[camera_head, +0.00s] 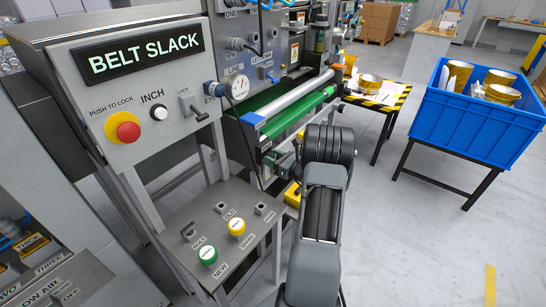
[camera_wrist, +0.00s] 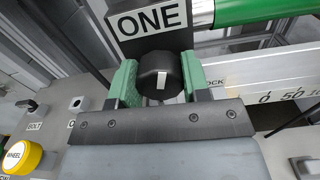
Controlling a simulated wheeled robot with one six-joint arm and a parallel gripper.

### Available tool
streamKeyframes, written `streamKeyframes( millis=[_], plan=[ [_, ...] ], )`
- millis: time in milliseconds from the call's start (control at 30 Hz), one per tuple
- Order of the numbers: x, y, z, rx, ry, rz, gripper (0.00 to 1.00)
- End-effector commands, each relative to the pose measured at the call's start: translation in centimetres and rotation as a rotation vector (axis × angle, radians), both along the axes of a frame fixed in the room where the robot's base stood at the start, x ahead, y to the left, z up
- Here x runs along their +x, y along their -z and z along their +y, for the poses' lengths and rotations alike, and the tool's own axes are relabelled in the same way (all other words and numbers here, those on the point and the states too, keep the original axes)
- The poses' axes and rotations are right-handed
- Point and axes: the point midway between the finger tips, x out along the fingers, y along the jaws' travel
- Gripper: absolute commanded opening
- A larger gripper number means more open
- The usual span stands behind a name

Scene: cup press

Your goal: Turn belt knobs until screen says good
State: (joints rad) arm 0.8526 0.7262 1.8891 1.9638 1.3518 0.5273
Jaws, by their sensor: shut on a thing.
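The screen (camera_head: 138,56) on the grey control box reads "BELT SLACK" in the head view. A black belt knob (camera_wrist: 158,72) with a white mark sits below a plate labelled "ONE" (camera_wrist: 152,20) in the wrist view. My gripper (camera_wrist: 161,84) is shut on this knob, with a green finger on either side. The green belt (camera_head: 291,117) runs beside a metal roller in the head view. A scale (camera_wrist: 285,92) with numbers shows to the right of the knob. In the head view my arm hides most of the knob and the gripper.
A small stand (camera_head: 205,222) with a green and a yellow button is left of my arm. A blue crate (camera_head: 487,122) with gold-coloured rolls stands at right. Open floor lies at lower right.

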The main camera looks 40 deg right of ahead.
Motion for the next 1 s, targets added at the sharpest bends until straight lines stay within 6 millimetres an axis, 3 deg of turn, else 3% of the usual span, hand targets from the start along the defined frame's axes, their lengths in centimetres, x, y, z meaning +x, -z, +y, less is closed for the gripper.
streamKeyframes(
  millis=[500, 1000],
  plan=[
    [0.00, -0.18, -0.01, 0.360, -0.001, 0.101, 0.20],
    [0.02, -0.02, -0.04, 0.476, 0.000, 0.132, 0.20]
  ],
)
